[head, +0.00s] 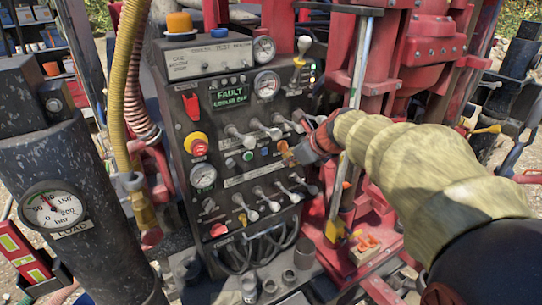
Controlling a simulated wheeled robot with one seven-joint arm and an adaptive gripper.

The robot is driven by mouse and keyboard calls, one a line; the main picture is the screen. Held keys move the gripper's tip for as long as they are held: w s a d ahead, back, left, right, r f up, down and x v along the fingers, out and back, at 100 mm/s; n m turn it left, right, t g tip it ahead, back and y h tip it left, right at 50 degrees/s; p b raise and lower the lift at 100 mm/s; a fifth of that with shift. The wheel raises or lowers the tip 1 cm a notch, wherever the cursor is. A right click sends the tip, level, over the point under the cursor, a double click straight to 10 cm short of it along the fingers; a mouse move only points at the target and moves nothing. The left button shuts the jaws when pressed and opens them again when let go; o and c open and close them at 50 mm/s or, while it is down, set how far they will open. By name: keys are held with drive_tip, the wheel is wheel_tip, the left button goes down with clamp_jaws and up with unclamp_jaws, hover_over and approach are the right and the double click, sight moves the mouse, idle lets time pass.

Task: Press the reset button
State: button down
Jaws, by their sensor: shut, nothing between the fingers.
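The dark control panel (207,130) stands in the middle of the head view. My gripper (287,155) comes in from the right, in front of the panel just right of these buttons. It is shut and empty. I cannot tell whether its tips touch the panel.
A red mushroom knob on a yellow base (197,144) sits at the panel's left. Rows of levers (262,128) lie above and below the buttons, close to my gripper. A pressure gauge post (60,205) stands left. A red frame (335,222) stands right.

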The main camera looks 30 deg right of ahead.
sight(264, 151)
drive_tip(key=m, duration=0.3)
drive_tip(key=shift+w+d+r, duration=0.1)
drive_tip(key=shift+w+r, duration=0.1)
drive_tip(key=w+r+x, duration=0.2)
drive_tip(key=x, duration=1)
drive_tip(key=shift+w+f, duration=0.15)
drive_tip(key=shift+w, duration=0.15)
